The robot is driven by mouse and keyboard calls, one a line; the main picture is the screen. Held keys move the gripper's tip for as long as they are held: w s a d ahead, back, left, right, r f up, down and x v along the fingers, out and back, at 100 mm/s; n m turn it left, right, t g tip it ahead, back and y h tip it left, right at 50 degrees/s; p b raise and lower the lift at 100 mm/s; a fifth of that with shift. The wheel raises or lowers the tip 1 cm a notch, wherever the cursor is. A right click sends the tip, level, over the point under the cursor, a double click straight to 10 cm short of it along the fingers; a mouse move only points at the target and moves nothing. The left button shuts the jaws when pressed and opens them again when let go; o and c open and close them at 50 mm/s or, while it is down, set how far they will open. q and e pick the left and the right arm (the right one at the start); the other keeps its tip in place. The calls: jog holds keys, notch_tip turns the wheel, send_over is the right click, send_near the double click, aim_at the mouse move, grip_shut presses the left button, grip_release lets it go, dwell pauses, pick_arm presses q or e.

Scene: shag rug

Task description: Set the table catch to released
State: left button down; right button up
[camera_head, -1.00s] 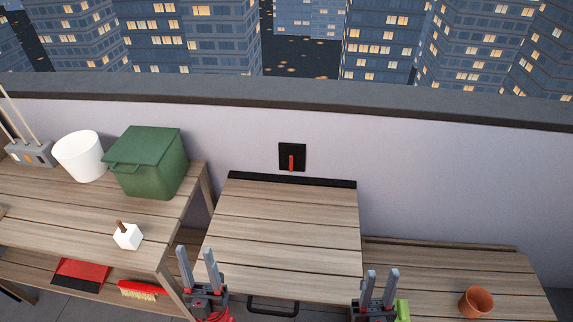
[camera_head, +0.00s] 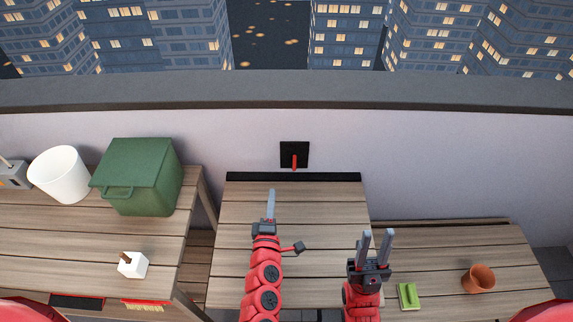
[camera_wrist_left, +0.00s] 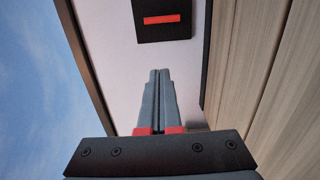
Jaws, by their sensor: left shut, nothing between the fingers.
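The table catch is a red lever (camera_head: 294,162) on a black square plate (camera_head: 302,148) on the pale wall, just above the back edge of the fold-down table (camera_head: 325,208). In the head view the lever hangs downward. The left wrist view also shows the red lever (camera_wrist_left: 161,20) on its black plate. My left gripper (camera_head: 271,192) is shut and empty, over the table, pointing at the wall below and left of the catch. Its closed fingers (camera_wrist_left: 158,75) are apart from the plate. My right gripper (camera_head: 376,232) is open and empty over the table's right edge.
A black strip (camera_head: 293,177) runs along the table's back edge. On the left bench stand a green bin (camera_head: 140,180), a white pot (camera_head: 60,175) and a white block (camera_head: 133,265). A green brush (camera_head: 409,296) and terracotta pot (camera_head: 478,279) are at right.

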aim_at(294, 161)
pick_arm(q)
jog(key=shift+w+d+p, duration=0.4)
jog(key=shift+w+d, duration=0.35)
jog(key=shift+w, duration=1.05)
jog(key=shift+w+d+p, duration=0.45)
jog(key=shift+w+d, duration=0.25)
jog(key=shift+w, duration=1.1)
jog(key=shift+w+d+p, duration=0.4)
jog(key=shift+w+d, duration=0.35)
jog(key=shift+w, duration=1.05)
